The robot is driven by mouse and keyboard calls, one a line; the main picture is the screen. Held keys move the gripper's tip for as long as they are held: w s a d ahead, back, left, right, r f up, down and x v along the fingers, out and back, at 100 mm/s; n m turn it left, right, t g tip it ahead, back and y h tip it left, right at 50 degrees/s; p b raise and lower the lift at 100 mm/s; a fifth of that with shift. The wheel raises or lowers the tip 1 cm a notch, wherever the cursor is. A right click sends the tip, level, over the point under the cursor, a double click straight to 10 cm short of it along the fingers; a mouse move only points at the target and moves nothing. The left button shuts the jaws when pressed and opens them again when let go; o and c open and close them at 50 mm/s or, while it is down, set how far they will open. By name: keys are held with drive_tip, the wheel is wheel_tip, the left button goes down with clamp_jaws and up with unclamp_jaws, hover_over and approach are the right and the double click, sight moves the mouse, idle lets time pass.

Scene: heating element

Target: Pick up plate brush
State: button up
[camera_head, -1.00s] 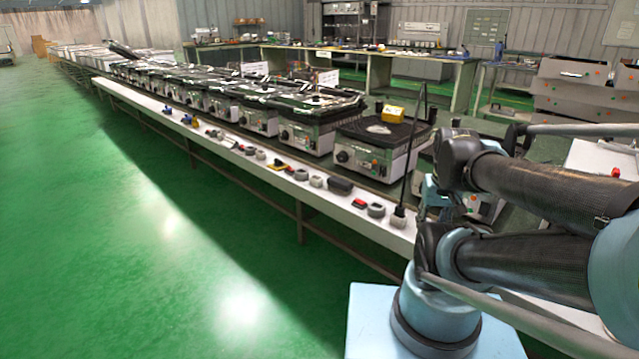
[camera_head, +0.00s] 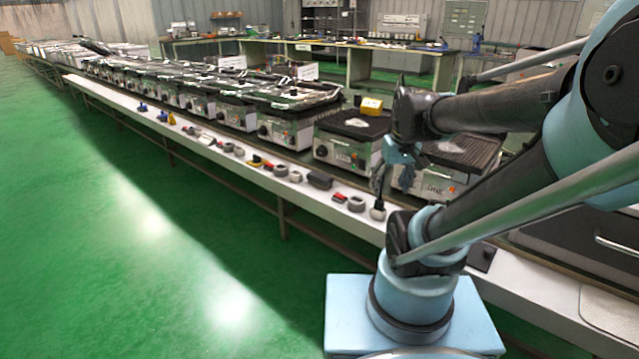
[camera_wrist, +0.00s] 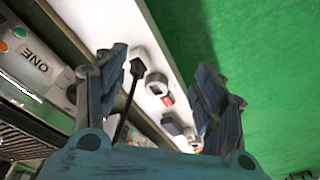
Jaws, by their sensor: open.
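I cannot surely tell which thing is the plate brush. A dark, brush-like block (camera_head: 319,180) lies on the white bench ledge in the head view, left of my gripper. My gripper (camera_head: 384,176) hangs above the ledge, close to a small grey piece (camera_head: 378,211) with a thin black upright part. In the wrist view my gripper (camera_wrist: 162,68) is open, its two fingers wide apart. Between them, lower down, show a black plug-like piece (camera_wrist: 137,69) with a thin black stem and a small red-and-grey piece (camera_wrist: 166,99). Nothing is held.
The white ledge (camera_head: 300,192) carries several small grey, red, yellow and blue pieces. A row of hot plates stands behind it, one with a yellow block (camera_head: 371,105) on top. Green floor (camera_head: 130,230) is clear in front of the ledge.

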drive_tip(key=w+a+r+n+y, duration=0.15)
drive_tip(key=w+a, duration=0.25)
drive_tip(key=w, duration=0.4)
drive_tip(key=w+a+r+n, duration=0.2)
drive_tip(key=w+a+n, duration=0.1)
drive_tip(key=w, duration=0.5)
drive_tip(key=n+y, duration=0.1)
drive_tip(key=n, duration=0.3)
approach(320, 175)
drive_tip(key=x, duration=0.4)
drive_tip(key=shift+a+f, duration=0.1)
drive_tip(key=shift+f, duration=0.1)
drive_tip(key=shift+y, duration=0.25)
drive_tip(key=shift+x, duration=2.95)
drive_tip(key=shift+s+f, duration=0.1)
drive_tip(key=shift+f, duration=0.2)
drive_tip(key=shift+c, duration=0.3)
drive_tip(key=c, duration=1.1)
